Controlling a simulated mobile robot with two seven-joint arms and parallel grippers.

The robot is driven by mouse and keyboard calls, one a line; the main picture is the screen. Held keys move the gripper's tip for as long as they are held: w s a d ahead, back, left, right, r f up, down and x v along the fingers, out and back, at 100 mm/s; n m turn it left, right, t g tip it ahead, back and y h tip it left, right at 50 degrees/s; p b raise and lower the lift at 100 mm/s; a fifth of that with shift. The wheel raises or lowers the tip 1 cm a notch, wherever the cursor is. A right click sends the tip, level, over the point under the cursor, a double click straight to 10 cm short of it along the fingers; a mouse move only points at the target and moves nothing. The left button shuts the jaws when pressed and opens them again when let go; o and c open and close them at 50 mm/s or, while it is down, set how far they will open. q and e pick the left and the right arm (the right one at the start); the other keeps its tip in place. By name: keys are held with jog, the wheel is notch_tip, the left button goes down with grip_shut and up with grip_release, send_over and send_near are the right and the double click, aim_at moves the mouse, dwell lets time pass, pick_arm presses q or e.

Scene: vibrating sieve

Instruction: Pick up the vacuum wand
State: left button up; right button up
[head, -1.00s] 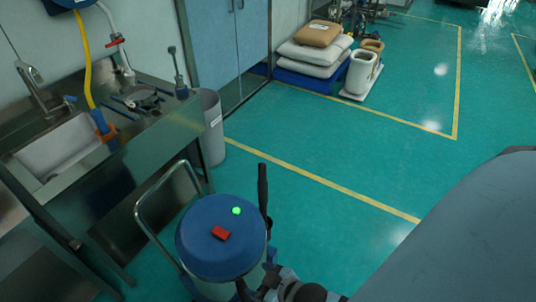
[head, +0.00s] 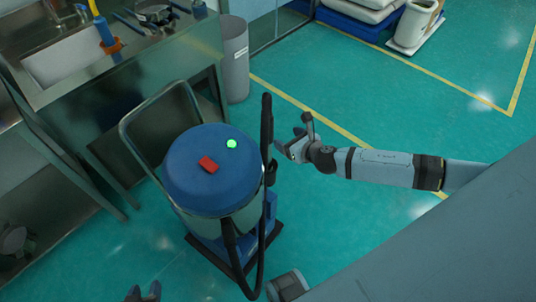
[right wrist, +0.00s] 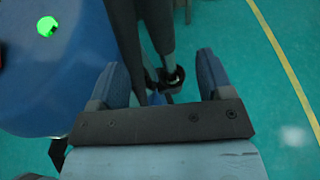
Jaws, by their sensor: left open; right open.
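The vacuum wand (head: 266,125) stands upright at the right side of the blue-lidded vacuum cleaner (head: 205,165), its dark upper end above the lid. My right gripper (head: 291,136) is open just right of the wand, its fingers pointing toward it. In the right wrist view, the wand's dark tubes (right wrist: 158,25) show between and beyond the two open fingers of the gripper (right wrist: 160,64); I cannot tell whether they touch. My left gripper (head: 143,290) is open and empty at the bottom edge, away from the wand.
A black hose (head: 232,250) hangs at the vacuum's front right. A metal push handle (head: 140,118) rises at its left. A steel sink bench (head: 150,65) and grey bin (head: 235,60) stand behind. Open green floor lies to the right.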

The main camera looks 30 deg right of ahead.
aim_at(272, 130)
jog(key=x, duration=1.1)
jog(key=shift+w+a+f+b, duration=0.1)
jog(key=shift+w+f+b, duration=0.1)
jog(key=shift+b, duration=0.2)
jog(key=shift+r, duration=0.1)
jog(key=c, duration=1)
